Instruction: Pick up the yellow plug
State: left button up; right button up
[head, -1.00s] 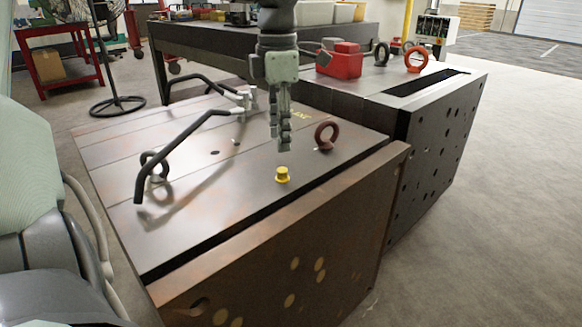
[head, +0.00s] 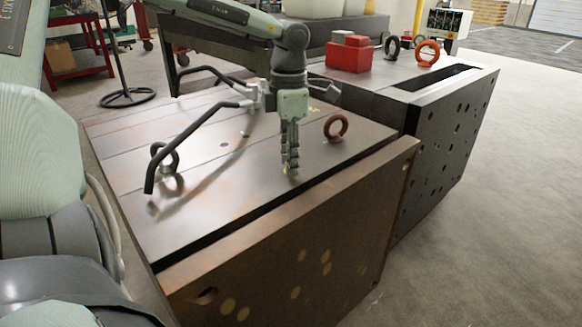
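My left gripper (head: 290,160) points straight down over the front part of the rusty mould base (head: 215,200). Its fingertips are at or just above the top plate, at the spot where the yellow plug stands. The plug is hidden by the fingers, with at most a faint trace of yellow at their tips. The fingers are seen edge-on, so I cannot tell whether they are open or shut on the plug. My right gripper is not in view.
A dark red lifting ring (head: 336,127) stands on the plate right of the gripper. Black bent bars (head: 190,142) rise on the left, near another ring (head: 164,158). A second mould base (head: 440,130) stands behind right, bearing a red box (head: 349,55) and an orange ring (head: 428,52).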

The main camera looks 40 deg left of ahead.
pick_arm(q)
jog(key=c, duration=0.4)
